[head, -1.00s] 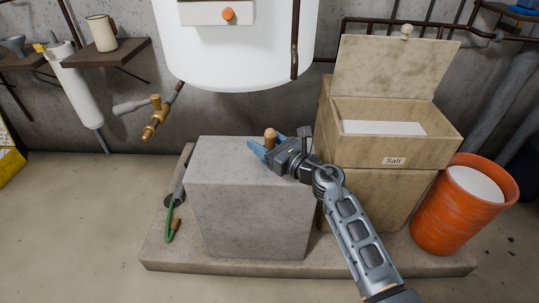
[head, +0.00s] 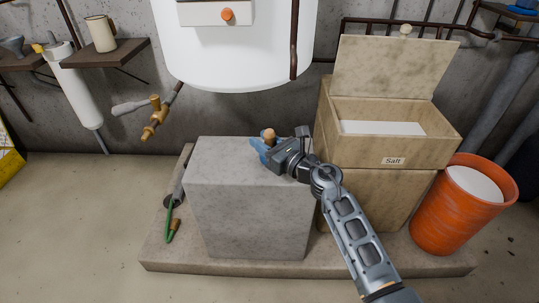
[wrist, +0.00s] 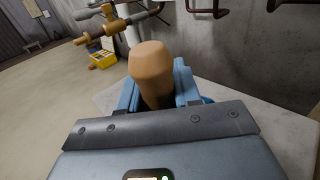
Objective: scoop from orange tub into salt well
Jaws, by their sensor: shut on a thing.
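My gripper (head: 262,147) is over the top of the grey block, near its back right edge. It is shut on a wooden handle (head: 269,134), which stands up between the blue fingers. The handle fills the middle of the wrist view (wrist: 151,68), and whatever it belongs to is hidden below.
The grey block (head: 250,215) stands on a low slab (head: 220,265). A green-handled tool (head: 170,222) leans at its left. A white tank (head: 240,60) hangs above and behind. A brass valve (head: 153,120) and pipes are on the wall.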

